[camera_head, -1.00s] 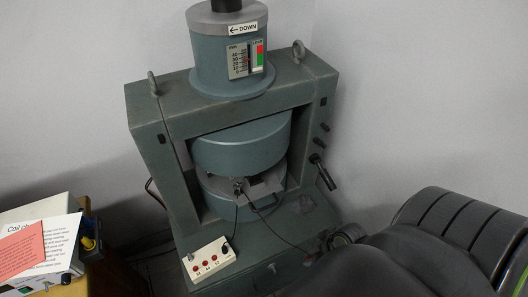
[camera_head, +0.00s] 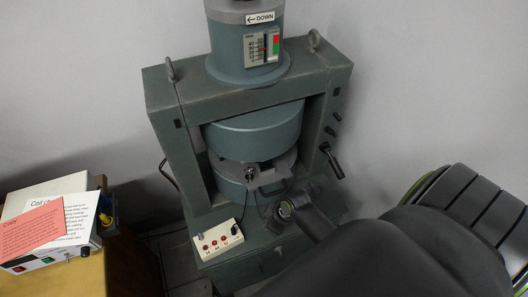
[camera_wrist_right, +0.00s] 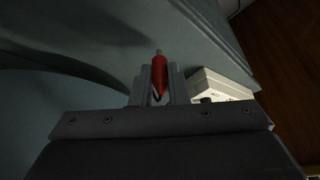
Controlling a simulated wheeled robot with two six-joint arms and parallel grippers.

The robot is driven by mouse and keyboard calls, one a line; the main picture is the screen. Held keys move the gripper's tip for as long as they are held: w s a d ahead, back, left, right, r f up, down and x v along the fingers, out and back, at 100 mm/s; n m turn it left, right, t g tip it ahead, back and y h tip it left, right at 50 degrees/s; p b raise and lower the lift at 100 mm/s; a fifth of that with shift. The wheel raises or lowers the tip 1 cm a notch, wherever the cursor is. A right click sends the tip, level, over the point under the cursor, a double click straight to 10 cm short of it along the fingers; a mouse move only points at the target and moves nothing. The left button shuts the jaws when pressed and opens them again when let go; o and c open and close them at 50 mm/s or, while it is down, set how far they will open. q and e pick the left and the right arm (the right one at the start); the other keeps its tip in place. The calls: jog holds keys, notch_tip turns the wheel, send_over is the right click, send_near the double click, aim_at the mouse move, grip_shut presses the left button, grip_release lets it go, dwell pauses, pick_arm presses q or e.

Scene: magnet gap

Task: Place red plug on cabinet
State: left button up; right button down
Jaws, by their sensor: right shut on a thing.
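The red plug (camera_wrist_right: 160,74) is upright in the right wrist view, between the two fingers of my right gripper (camera_wrist_right: 159,88), which is shut on it. In the head view my right gripper (camera_head: 284,211) is in front of the magnet's lower part, right of the white terminal box; the plug cannot be made out there. A wooden cabinet (camera_head: 70,281) stands at the lower left of the head view, well apart from the gripper. My left gripper is not in view.
The grey-green magnet (camera_head: 160,98) fills the middle. A white terminal box (camera_head: 219,241) with red sockets sits at its foot; it also shows in the wrist view (camera_wrist_right: 218,85). A white device (camera_head: 88,243) with papers and a red card (camera_head: 32,228) covers much of the cabinet top.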

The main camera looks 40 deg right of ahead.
jog(key=shift+w+a+f, duration=0.25)
jog(key=shift+w+a, duration=0.05)
jog(key=shift+w, duration=0.15)
jog(key=shift+w+a+f, duration=0.25)
jog(key=shift+w, duration=0.15)
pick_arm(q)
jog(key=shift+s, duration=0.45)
pick_arm(e)
jog(key=shift+f, duration=0.25)
jog(key=shift+f, duration=0.1)
jog(key=c, duration=1.4)
grip_release()
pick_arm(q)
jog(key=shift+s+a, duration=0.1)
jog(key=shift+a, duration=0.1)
